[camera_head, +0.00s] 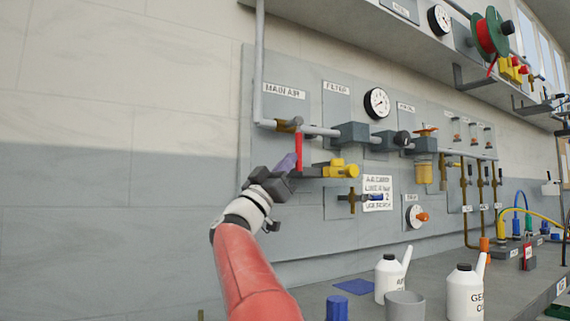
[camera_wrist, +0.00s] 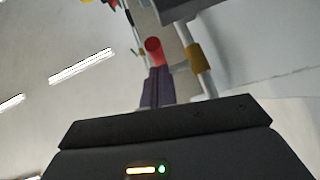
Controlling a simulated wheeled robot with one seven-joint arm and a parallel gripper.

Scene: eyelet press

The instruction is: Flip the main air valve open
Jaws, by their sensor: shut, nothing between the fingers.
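The main air valve is a brass body (camera_head: 288,125) on the grey pipe, below the "MAIN AIR" label (camera_head: 284,91). Its red lever (camera_head: 299,152) hangs straight down, crosswise to the level pipe run. In the wrist view the lever's round red end (camera_wrist: 153,45) shows just beyond my fingertips, with the brass body (camera_wrist: 197,58) to its right. My gripper (camera_head: 291,160) has its purple fingers together, with nothing between them. The fingertips are close beside the lower lever, on its left in the head view. I cannot tell whether they touch it.
A yellow valve (camera_head: 342,169) and a smaller brass valve (camera_head: 352,197) sit right of my gripper on the grey panel. A filter block (camera_head: 351,134) and gauge (camera_head: 376,102) are further right. White bottles (camera_head: 389,278) stand on the bench below. The wall left is clear.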

